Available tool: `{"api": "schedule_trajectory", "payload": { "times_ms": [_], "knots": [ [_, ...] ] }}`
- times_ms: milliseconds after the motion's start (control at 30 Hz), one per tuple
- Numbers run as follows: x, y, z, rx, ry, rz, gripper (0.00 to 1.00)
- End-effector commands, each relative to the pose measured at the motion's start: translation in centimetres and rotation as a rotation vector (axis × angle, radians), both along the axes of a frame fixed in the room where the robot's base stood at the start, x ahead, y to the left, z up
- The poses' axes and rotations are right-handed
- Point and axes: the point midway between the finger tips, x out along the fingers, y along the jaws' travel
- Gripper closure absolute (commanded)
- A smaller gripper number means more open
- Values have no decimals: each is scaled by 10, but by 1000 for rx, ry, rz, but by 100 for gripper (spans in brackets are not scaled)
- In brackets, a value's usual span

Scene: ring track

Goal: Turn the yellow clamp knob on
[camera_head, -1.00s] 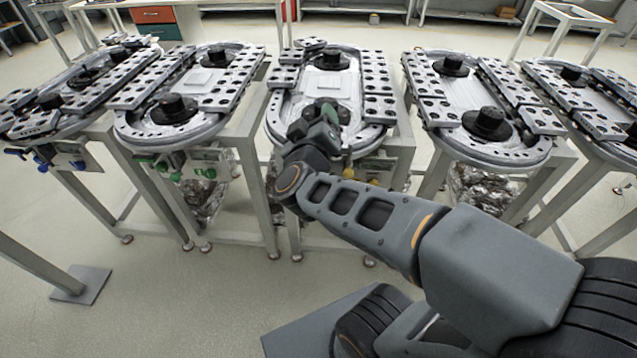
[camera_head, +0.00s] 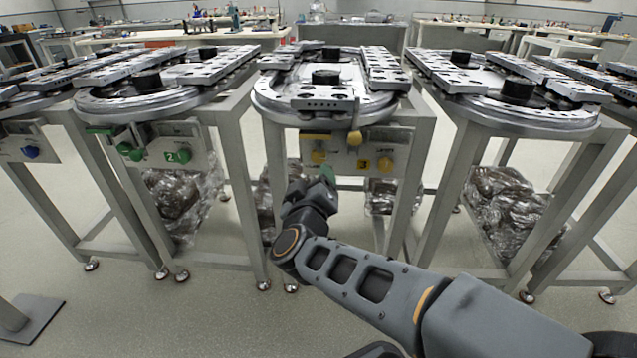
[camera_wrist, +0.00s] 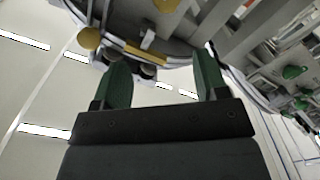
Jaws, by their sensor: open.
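The middle track's panel carries a left yellow knob (camera_head: 318,157) and a right yellow knob (camera_head: 386,163) beside a "3" label. The lettering is too small to tell which one is the clamp knob. A yellow-tipped lever (camera_head: 355,138) hangs at the track rim between them. My gripper (camera_head: 325,176) is just below the left knob, apart from it as far as I can tell. In the wrist view its green fingers (camera_wrist: 163,76) are spread with nothing between them. A yellow knob (camera_wrist: 88,38) shows there beyond the left finger, and another yellow round part is at the top edge.
The middle ring track (camera_head: 325,103) stands on grey legs above my gripper. A left track has green knobs (camera_head: 178,156), and another track (camera_head: 517,95) stands at right. Wrapped bundles (camera_head: 505,200) sit beneath the tracks. The floor in front is open.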

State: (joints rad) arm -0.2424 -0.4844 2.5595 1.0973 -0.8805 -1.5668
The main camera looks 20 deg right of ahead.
Motion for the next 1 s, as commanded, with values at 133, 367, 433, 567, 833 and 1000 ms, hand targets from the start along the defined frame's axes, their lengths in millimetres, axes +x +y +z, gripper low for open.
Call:
{"api": "schedule_trajectory", "payload": {
  "times_ms": [133,367,433,567,833,1000],
  "knots": [
    [0,0,-20,0,0,0,33],
    [13,-8,-17,-5,3,-6,33],
    [20,-12,-16,-4,5,-6,33],
    [34,-20,-13,-5,9,-7,33],
    [59,-34,-14,-3,8,-6,33],
    [72,-41,-16,-1,6,-2,33]
  ]
}}
